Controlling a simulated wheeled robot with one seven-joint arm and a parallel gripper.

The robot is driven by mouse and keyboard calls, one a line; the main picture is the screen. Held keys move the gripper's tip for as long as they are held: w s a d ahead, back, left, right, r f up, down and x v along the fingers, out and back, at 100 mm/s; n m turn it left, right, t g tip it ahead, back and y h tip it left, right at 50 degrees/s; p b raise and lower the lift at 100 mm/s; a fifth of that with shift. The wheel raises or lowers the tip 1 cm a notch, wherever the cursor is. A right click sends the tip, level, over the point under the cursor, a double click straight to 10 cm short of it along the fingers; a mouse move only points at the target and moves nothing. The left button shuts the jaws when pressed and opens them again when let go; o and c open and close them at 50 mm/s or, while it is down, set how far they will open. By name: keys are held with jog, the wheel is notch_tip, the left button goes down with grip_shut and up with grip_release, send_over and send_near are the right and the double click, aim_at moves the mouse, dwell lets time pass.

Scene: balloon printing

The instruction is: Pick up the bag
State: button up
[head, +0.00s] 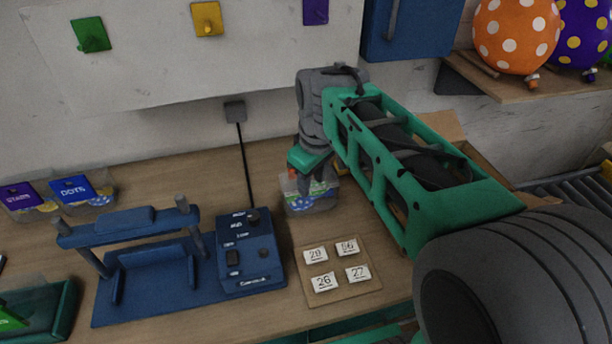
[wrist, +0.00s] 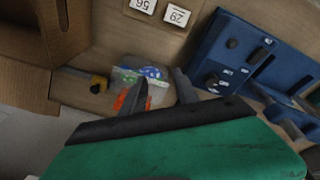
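A clear plastic bag (head: 297,203) with green and blue contents stands on the wooden table, right of the blue machine. My gripper (head: 318,186) points down at this bag and partly covers it in the head view. In the wrist view the bag (wrist: 157,88) shows between and beyond the two dark fingers (wrist: 160,97), which stand apart. The gripper looks open. I cannot tell whether the fingers touch the bag. Two similar bags, with a purple label (head: 22,198) and a blue label (head: 74,188), lie at the left.
A blue machine (head: 252,255) and a board with number tiles (head: 340,293) are in front of the bag. A cardboard box (wrist: 28,55) and a small yellow object (wrist: 98,84) are close by. A shelf holds polka-dot balloons (head: 515,30).

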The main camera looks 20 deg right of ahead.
jog(key=w+n, duration=0.3)
jog(key=w, duration=0.3)
jog(key=w+f+n+g+p, duration=0.1)
jog(key=w+n, duration=0.3)
jog(key=w, duration=0.1)
jog(key=w+n+g+p, duration=0.1)
jog(key=w+n, duration=0.3)
jog(key=w, duration=0.2)
jog(key=shift+w+d+f, duration=0.15)
jog(key=shift+w, duration=0.15)
notch_tip(320, 180, down, 8)
jog(key=shift+f+p, duration=0.1)
jog(key=shift+p, duration=1.1)
grip_shut()
